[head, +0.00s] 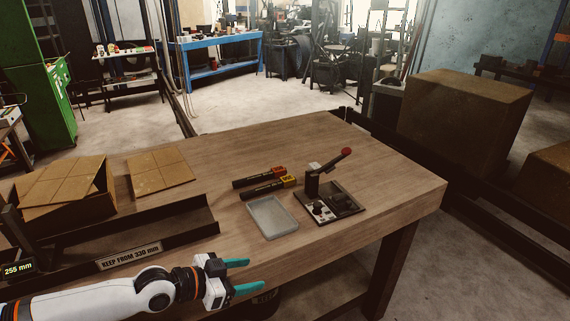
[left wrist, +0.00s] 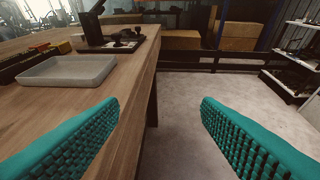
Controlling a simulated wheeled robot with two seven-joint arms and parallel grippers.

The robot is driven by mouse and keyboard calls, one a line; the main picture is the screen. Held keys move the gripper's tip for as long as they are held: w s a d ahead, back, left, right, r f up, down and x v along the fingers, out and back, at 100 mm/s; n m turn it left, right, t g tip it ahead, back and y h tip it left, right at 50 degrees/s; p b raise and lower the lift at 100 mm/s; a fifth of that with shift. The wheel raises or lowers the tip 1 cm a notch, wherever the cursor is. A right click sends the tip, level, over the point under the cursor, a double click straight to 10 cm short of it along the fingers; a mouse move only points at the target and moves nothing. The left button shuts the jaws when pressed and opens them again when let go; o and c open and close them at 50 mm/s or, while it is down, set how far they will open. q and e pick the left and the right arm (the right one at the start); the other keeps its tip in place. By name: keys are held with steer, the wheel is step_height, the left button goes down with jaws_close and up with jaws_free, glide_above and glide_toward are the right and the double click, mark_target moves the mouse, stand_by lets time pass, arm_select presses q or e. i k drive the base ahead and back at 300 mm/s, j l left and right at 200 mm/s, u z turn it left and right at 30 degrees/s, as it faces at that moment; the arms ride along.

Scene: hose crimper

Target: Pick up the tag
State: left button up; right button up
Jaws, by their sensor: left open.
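I cannot make out the tag for certain. A small pale piece (head: 314,167) lies behind the hose crimper and may be it; it is too small to tell. The crimper (head: 336,199) is a dark base with an upright lever and red knob, on the right half of the table. My left gripper (head: 253,275) is open and empty at the table's front edge, in front of the grey tray (head: 266,231). In the left wrist view, its teal fingers (left wrist: 160,104) are spread apart with nothing between them. My right gripper is not in view.
Two dark bars with red and yellow ends (head: 265,182) lie behind the tray. The wooden table (head: 395,190) is bare at right.

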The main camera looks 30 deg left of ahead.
mark_target(289, 180)
steer(key=i+j, duration=0.95)
steer(key=j, duration=0.15)
